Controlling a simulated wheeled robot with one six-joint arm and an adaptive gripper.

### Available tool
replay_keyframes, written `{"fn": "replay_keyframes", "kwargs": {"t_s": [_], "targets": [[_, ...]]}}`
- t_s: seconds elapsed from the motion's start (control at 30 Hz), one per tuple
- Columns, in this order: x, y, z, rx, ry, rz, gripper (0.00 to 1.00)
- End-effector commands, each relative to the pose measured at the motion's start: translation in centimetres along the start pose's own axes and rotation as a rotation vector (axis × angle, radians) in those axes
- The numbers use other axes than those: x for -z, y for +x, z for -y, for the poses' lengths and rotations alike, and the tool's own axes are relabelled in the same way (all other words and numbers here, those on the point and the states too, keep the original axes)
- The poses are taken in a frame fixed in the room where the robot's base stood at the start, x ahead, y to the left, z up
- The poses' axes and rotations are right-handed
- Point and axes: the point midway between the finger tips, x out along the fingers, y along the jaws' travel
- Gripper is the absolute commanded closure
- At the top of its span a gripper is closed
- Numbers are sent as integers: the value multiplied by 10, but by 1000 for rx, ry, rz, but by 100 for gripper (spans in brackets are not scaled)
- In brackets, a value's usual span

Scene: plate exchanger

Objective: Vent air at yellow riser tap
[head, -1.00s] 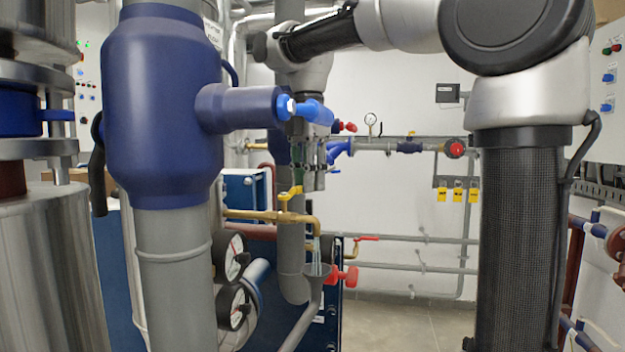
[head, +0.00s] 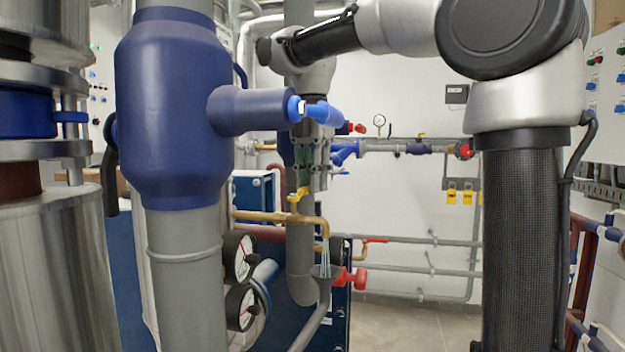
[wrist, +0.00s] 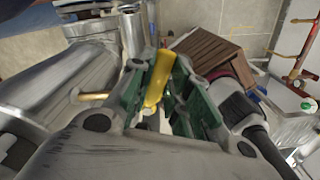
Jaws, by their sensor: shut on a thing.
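The yellow tap handle (head: 301,192) stands on a brass pipe (head: 268,216) right of the big blue riser fitting. The pipe bends down at its right end, and a thin pale stream (head: 325,258) runs from it into a grey funnel (head: 327,271). My gripper (head: 304,184) comes down from above, its fingers at the top of the handle. In the wrist view the yellow handle (wrist: 158,80) lies between the green-lined fingers of my gripper (wrist: 160,90), which is shut on it. The fingers partly hide the handle.
The blue riser fitting (head: 175,105) and its side branch (head: 250,108) stand close left of my gripper. Two gauges (head: 238,256) sit below. A red-handled valve (head: 350,278) is right of the funnel. The floor (head: 410,325) at the right is clear.

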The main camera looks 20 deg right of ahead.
Motion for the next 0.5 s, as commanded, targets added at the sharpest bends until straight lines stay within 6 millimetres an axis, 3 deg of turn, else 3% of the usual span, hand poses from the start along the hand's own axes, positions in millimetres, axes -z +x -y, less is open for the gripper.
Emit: {"fn": "replay_keyframes", "kwargs": {"t_s": [0.03,0.13,0.17,0.5], "targets": [[0,-1,0,-2,1,1,80],[0,0,0,-2,1,1,62],[0,0,0,-2,1,1,60],[0,-3,0,-1,1,0,60]]}}
